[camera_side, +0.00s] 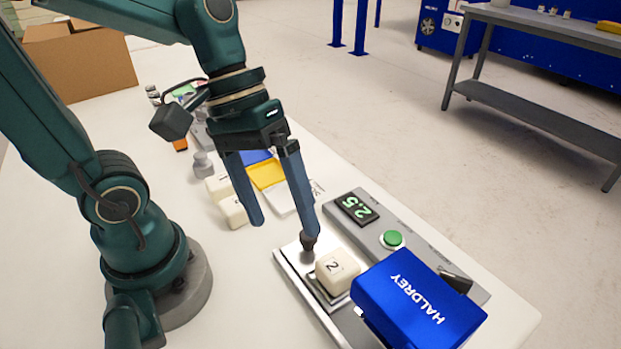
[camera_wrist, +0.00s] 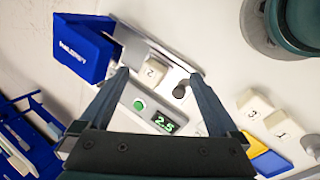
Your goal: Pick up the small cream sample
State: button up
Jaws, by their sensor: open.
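A small cream block marked 2 (camera_side: 337,272) sits on the metal plate of the press, beside the blue HALDREY head. It also shows in the wrist view (camera_wrist: 153,71), between my fingers in the picture. My gripper (camera_side: 283,229) is open and empty above the press, its fingertips higher than the block and to its left in the side view. In the wrist view my gripper's two fingers (camera_wrist: 158,75) spread wide. Two more cream blocks, marked 3 (camera_wrist: 254,104) and 1 (camera_wrist: 283,126), lie on the table away from the press.
The blue press head (camera_side: 418,303) stands close to the block. A dark knob (camera_wrist: 180,91) is on its other side. The grey panel has a green button (camera_side: 392,239) and a display (camera_side: 357,207) reading 2.5. Blue, yellow (camera_side: 267,174) and white pads lie behind my gripper.

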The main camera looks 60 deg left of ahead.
aim_at(337, 262)
jog(key=w+f+n+h, duration=0.2)
jog(key=n+h, duration=0.1)
jog(key=n, duration=0.1)
jog(key=w+f+n+h, duration=0.2)
jog(key=f+n+h, duration=0.1)
jog(key=n, duration=0.1)
jog(key=w+a+f+n+g+h, duration=0.1)
jog(key=w+f+n+h, duration=0.1)
jog(key=n, duration=0.2)
jog(key=shift+w+f+n+h, duration=0.35)
jog(key=shift+w+n+h, duration=0.05)
jog(key=shift+s+a+f+n, duration=0.15)
jog(key=shift+s+f+n, duration=0.05)
jog(key=shift+f+n, duration=0.25)
jog(key=shift+x, duration=2.55)
jog(key=shift+a, duration=0.1)
jog(key=c, duration=1.5)
jog(key=shift+c, duration=0.2)
jog(key=shift+r, duration=0.15)
